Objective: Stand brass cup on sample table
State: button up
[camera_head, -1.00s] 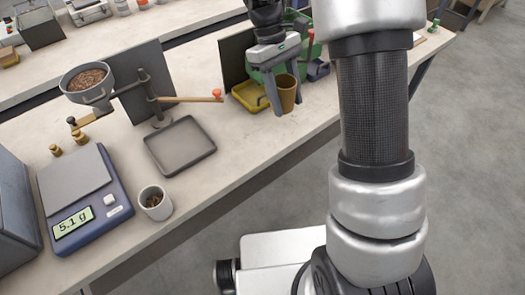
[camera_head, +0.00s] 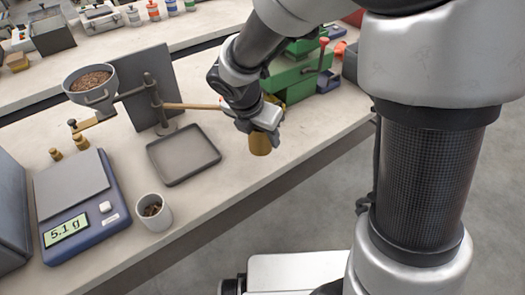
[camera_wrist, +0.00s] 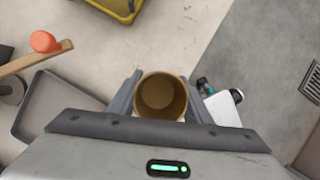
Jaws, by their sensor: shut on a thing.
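The brass cup (camera_head: 260,142) is held upright between the fingers of my gripper (camera_head: 259,136) in the head view. In the wrist view the cup (camera_wrist: 161,96) shows its open mouth toward the camera, with a gripper finger on each side, and its inside looks empty. My gripper is shut on it. The cup is over or near the front edge of the long pale table (camera_head: 225,183), to the right of the grey tray. I cannot tell whether its base touches the tabletop.
The shallow grey tray (camera_head: 183,153), a white cup with pellets (camera_head: 153,210) and a blue scale (camera_head: 75,200) reading 5.1 g stand left. A hopper of pellets (camera_head: 90,82) sits on a stand with a wooden lever (camera_head: 205,106). A green machine (camera_head: 302,72) stands behind my gripper.

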aim_at(263, 159)
jog(key=shift+f+b, duration=0.9)
jog(key=shift+f, duration=1.85)
jog(key=shift+f, duration=0.15)
jog(key=o, duration=1.1)
jog(key=shift+c, duration=0.2)
